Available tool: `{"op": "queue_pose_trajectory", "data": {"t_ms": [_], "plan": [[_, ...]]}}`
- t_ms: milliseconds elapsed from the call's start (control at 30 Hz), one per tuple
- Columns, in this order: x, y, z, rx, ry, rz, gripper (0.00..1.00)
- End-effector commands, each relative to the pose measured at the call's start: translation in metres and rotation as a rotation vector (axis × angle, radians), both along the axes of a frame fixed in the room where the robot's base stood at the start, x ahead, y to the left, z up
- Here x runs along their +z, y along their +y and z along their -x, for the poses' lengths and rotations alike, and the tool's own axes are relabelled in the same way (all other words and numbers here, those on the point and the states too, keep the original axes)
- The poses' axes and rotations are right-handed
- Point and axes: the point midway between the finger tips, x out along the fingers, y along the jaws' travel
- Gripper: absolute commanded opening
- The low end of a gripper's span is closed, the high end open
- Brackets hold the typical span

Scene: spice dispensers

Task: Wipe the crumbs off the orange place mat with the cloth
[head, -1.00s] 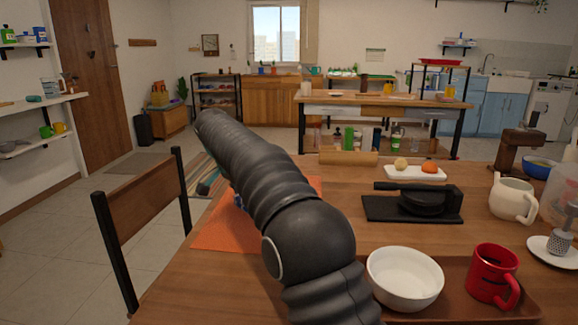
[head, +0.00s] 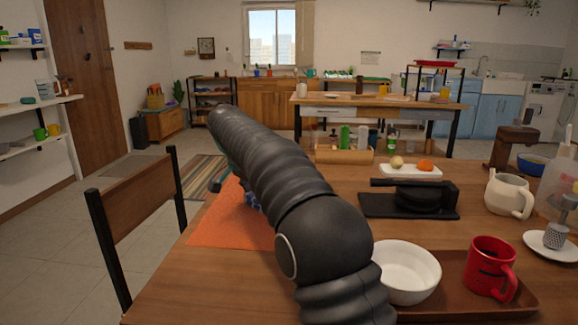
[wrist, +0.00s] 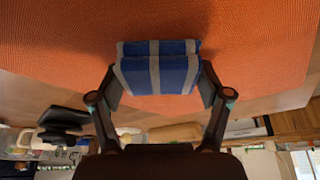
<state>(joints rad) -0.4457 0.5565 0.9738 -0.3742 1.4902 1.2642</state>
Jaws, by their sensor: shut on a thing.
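The orange place mat (head: 225,228) lies on the wooden table at the left, partly hidden behind my arm. In the wrist view the mat (wrist: 60,40) fills the upper part of the picture, and I make out no crumbs on it. My gripper (wrist: 160,85) is shut on the blue and grey striped cloth (wrist: 158,72), with one finger at each side of it. The cloth is at the mat's surface; I cannot tell whether it presses on it. In the head view only a small blue bit of the cloth shows beside my arm.
A white bowl (head: 408,268) and a red mug (head: 489,268) stand on a brown tray (head: 455,308) right of my arm. A black press (head: 408,200), a white board with fruit (head: 409,171) and a cream pitcher (head: 509,194) stand farther right. A chair (head: 135,215) is at the table's left edge.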

Motion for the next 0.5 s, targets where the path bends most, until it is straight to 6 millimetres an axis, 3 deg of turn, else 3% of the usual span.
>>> {"op": "queue_pose_trajectory", "data": {"t_ms": [500], "plan": [[-0.002,-0.043,0.003,0.005,0.002,0.001,0.39]]}}
